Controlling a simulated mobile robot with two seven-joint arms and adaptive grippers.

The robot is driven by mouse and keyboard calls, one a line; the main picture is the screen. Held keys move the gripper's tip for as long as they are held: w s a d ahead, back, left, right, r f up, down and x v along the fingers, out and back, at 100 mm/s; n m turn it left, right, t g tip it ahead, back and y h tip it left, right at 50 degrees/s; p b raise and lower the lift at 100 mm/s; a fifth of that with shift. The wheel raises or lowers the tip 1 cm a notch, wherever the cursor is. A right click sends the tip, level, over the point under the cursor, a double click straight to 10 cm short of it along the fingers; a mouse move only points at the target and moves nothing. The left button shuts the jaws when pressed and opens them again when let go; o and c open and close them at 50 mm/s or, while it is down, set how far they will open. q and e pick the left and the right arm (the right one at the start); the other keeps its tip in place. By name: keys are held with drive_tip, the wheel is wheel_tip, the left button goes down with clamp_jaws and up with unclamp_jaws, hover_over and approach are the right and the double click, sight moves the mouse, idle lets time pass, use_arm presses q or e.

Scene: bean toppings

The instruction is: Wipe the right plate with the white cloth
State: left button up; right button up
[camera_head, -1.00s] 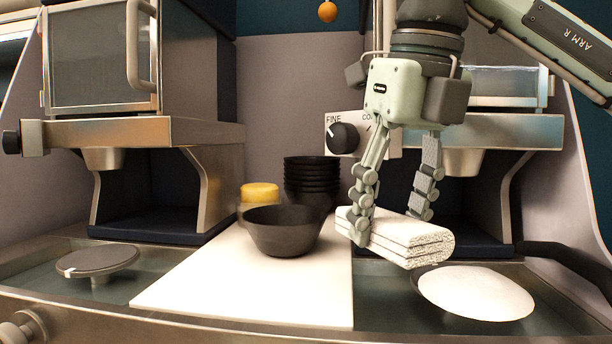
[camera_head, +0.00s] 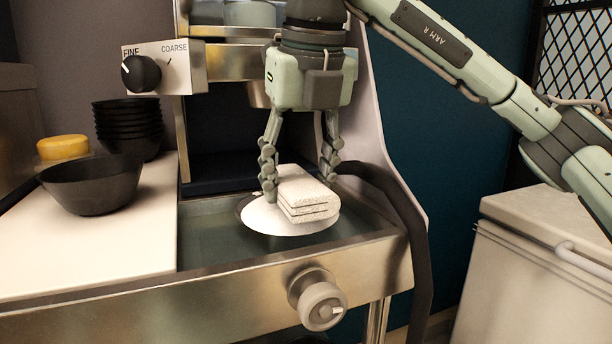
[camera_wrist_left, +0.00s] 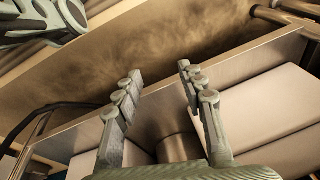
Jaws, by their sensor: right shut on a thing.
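The folded white cloth (camera_head: 304,204) is over the white round plate (camera_head: 262,218) in the head view. It appears to rest on the plate's right part, though I cannot tell whether it touches. My right gripper (camera_head: 300,184) points down with its fingers on either side of the cloth, shut on it. The plate sits in the recessed metal tray at the right of the counter, its right part hidden by the cloth. My left gripper (camera_wrist_left: 160,98) shows only in the left wrist view, open and empty, with its fingers apart.
A black bowl (camera_head: 92,184), stacked black bowls (camera_head: 128,128) and a yellow-topped container (camera_head: 62,148) stand left of the plate. The white board (camera_head: 120,240) has free room in front. A knob (camera_head: 320,300) sticks out below. A machine stands behind the plate.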

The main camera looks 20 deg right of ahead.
drive_tip(key=shift+f+b, duration=0.55)
drive_tip(key=shift+f, duration=0.2)
use_arm(q)
drive_tip(key=shift+w+d+r, duration=0.1)
drive_tip(key=shift+w+r, duration=0.25)
drive_tip(key=shift+r, duration=0.55)
drive_tip(key=shift+w+r, duration=0.4)
drive_tip(key=shift+r, duration=0.5)
drive_tip(key=shift+w+d+r, duration=0.1)
drive_tip(key=shift+w+r, duration=0.25)
drive_tip(key=shift+r, duration=0.55)
use_arm(e)
drive_tip(key=shift+f, duration=0.35)
use_arm(q)
drive_tip(key=shift+f+b, duration=0.4)
drive_tip(key=shift+b, duration=0.25)
use_arm(e)
drive_tip(key=shift+f, duration=0.45)
